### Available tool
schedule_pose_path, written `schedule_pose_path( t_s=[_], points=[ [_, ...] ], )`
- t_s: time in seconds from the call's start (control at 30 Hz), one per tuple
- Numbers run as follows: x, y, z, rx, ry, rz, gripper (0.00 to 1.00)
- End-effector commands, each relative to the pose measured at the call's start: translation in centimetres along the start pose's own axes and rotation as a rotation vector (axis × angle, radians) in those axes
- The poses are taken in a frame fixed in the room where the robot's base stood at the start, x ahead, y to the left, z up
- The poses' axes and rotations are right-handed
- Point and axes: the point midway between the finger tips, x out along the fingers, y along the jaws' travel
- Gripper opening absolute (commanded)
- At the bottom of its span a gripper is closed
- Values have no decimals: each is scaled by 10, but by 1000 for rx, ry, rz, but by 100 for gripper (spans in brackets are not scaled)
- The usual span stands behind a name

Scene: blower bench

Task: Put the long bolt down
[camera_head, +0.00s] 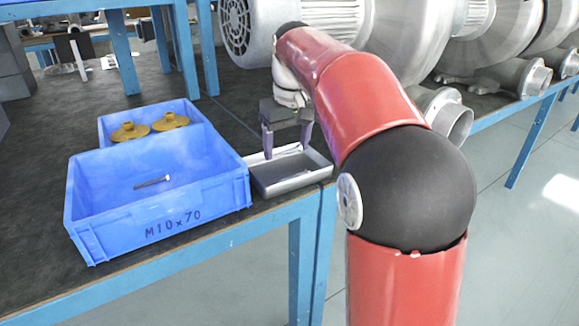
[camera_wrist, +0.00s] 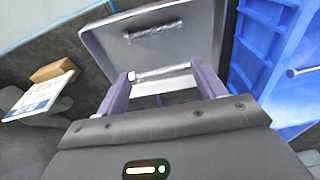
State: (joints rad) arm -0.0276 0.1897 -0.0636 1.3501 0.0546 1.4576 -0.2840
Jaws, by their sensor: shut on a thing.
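My gripper (camera_head: 285,153) is over the metal tray (camera_head: 295,184), its fingers pointing down. In the wrist view, my gripper (camera_wrist: 163,76) is shut on a long bolt (camera_wrist: 163,72), which lies crosswise between the two fingertips. Behind it, a second bolt (camera_wrist: 152,32) lies on the floor of the tray (camera_wrist: 98,42). I cannot tell whether the held bolt touches the tray. The blue bin marked M10x70 (camera_head: 150,233) stands left of the tray, with one bolt (camera_head: 152,182) lying in it; the bin also shows in the wrist view (camera_wrist: 250,50).
A smaller blue bin (camera_head: 183,108) behind holds two yellow-brown flanged parts (camera_head: 130,131). Large grey blowers (camera_head: 400,40) stand at the back and right. The dark bench top (camera_head: 35,190) is clear at the left. The tray sits near the bench's front corner.

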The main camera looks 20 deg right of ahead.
Motion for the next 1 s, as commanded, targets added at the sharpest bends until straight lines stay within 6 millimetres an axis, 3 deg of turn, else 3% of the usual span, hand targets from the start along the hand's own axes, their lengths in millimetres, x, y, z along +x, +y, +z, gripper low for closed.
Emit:
schedule_pose_path(
  t_s=[0.3, 0.7, 0.73, 0.87, 1.0],
  points=[
    [45, 6, -4, 0, 0, 0, 47],
    [47, 7, -4, 0, 0, 0, 47],
    [46, 7, -4, -1, 0, 0, 73],
    [45, 6, -4, -1, 0, 0, 90],
    [45, 6, -4, -1, 0, 0, 91]
  ],
)
